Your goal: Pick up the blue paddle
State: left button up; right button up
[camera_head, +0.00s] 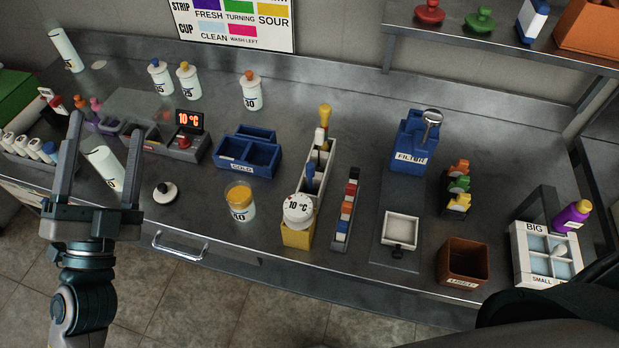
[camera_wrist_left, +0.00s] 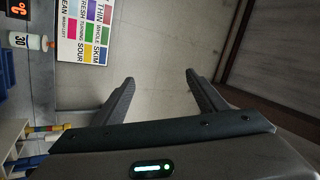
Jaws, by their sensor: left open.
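The blue paddle (camera_head: 310,177) stands with its blue handle up in a narrow white rack (camera_head: 321,168) at the middle of the counter. A white-handled and a yellow-handled paddle (camera_head: 325,116) stand behind it in the same rack. The paddle's lower part is hidden in the rack. My left gripper (camera_head: 106,125) is at the counter's left front, fingers up, open and empty, well left of the paddle. In the left wrist view its open fingers (camera_wrist_left: 160,78) have nothing between them. My right gripper does not show.
A round white 10 °C gauge on a yellow block (camera_head: 297,238) stands just in front of the rack. A yellow-topped jar (camera_head: 239,202) and blue COLD bin (camera_head: 247,151) are left of it; a slim colored strip rack (camera_head: 345,210) is right. A white cylinder (camera_head: 104,167) is near my left gripper.

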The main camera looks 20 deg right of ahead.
pick_arm(q)
jog(key=s+a+f+n+g+y, duration=0.2)
jog(key=a+f+n+g+y, duration=0.15)
jog(key=f, duration=0.45)
jog(key=s+a+f+n+g+y, duration=0.1)
jog(key=a+f+n+g+y, duration=0.15)
jog(key=f+n, duration=0.45)
jog(key=s+a+f+n+g+y, duration=0.2)
jog(key=f+g+y, duration=0.15)
jog(key=f, duration=0.65)
jog(key=s+d+f+n+g+h, duration=0.15)
jog(key=s+f+g, duration=0.25)
jog(key=s+f, duration=0.55)
jog(key=s+d+f+n+g, duration=0.1)
jog(key=s+d+f+g, duration=0.35)
jog(key=f, duration=0.85)
jog(key=s+a+f+g, duration=0.1)
jog(key=s+f, duration=0.2)
jog(key=f, duration=0.9)
jog(key=s+a+f+g, duration=0.1)
jog(key=s+f, duration=0.3)
jog(key=f, duration=0.7)
jog(key=s+a+f+g+b, duration=0.1)
jog(key=s+a+f, duration=0.1)
jog(key=s+f, duration=1.4)
jog(key=shift+s+a+m, duration=0.3)
jog(key=shift+s+a, duration=0.05)
jog(key=shift+s, duration=0.1)
jog(key=shift+c, duration=0.2)
